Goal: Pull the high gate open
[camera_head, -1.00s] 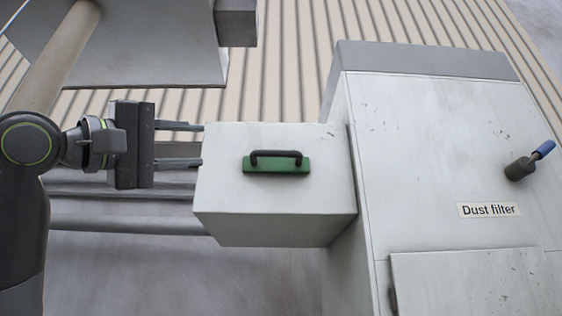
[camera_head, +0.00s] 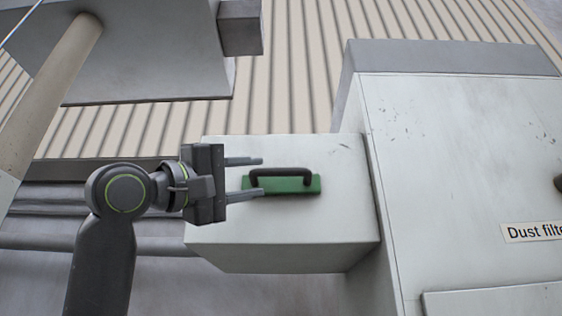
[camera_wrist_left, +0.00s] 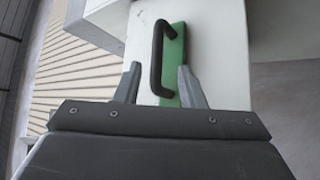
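The high gate's dark handle (camera_head: 281,174) stands on a green plate (camera_head: 290,189) on the face of a pale box (camera_head: 300,220). My left gripper (camera_head: 260,176) is open at the left end of the handle, its two fingers pointing right. In the left wrist view the handle (camera_wrist_left: 157,60) and green plate (camera_wrist_left: 174,50) lie ahead, with the handle's near end between the open fingers (camera_wrist_left: 158,85). I cannot tell whether a finger touches the handle or plate. My right gripper is not in view.
A large pale cabinet with a "Dust filter" label (camera_head: 535,232) adjoins the box on the right. A grey hopper-like body (camera_head: 150,60) and a beige pipe (camera_head: 50,90) are at upper left. Ribbed wall (camera_head: 300,70) lies behind.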

